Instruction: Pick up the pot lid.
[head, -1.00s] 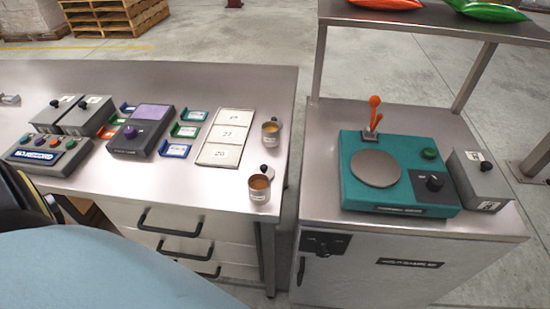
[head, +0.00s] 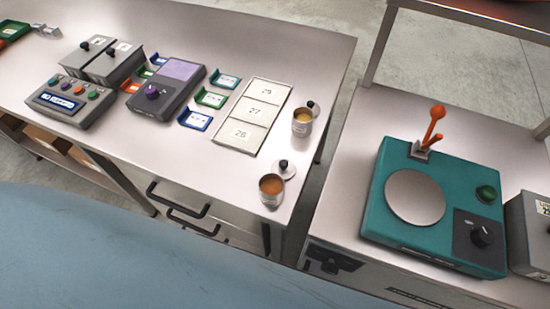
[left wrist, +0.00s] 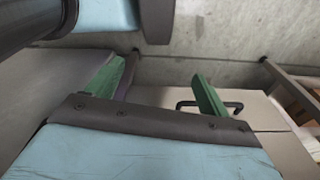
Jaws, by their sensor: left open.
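Two small metal pots stand at the right end of the steel table. The front pot (head: 271,192) has brown contents, and the back pot (head: 302,124) has yellowish contents. A round grey pot lid (head: 290,172) with a black knob lies flat just behind the front pot. A second lid (head: 314,106) with a black knob lies behind the back pot, partly hidden by it. My left gripper (left wrist: 157,72) is open and empty in the left wrist view, low near the drawer front, with no lid in that view. It is not in the head view. My right gripper is not in view.
A tray of numbered cards (head: 254,115), coloured holders and grey devices (head: 165,95) fill the table to the left. A teal weigher (head: 435,205) stands on a separate cabinet at right, across a narrow gap. Drawer handles (left wrist: 210,104) stick out from the table's front.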

